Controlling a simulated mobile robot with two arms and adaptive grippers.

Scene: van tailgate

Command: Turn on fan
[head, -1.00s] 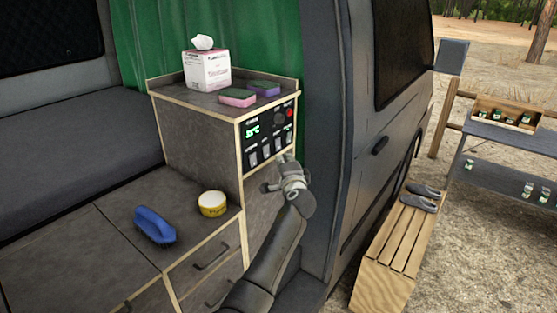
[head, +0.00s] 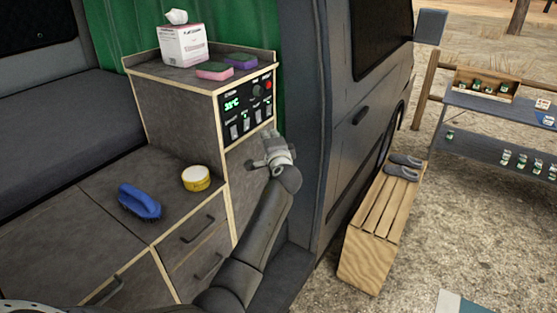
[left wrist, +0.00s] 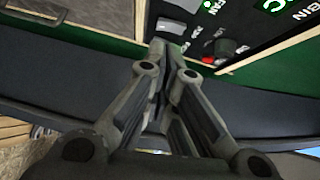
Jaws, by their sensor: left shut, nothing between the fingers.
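The black control panel (head: 243,112) is on the front of the raised cabinet, with a green display reading about 35 °C, several switches and a red button. My left gripper (head: 268,142) is shut and empty, just below the panel's lower right part. Its closed fingertips (left wrist: 168,50) show beside the panel, apparently not on any switch. My right gripper is not in view.
A tissue box (head: 184,46) and two sponges (head: 214,70) lie on the cabinet top. A blue brush (head: 139,201) and a yellow tin (head: 196,178) are on the lower counter. The van door (head: 362,130) stands right of my arm. A slatted wooden crate (head: 380,225) is outside.

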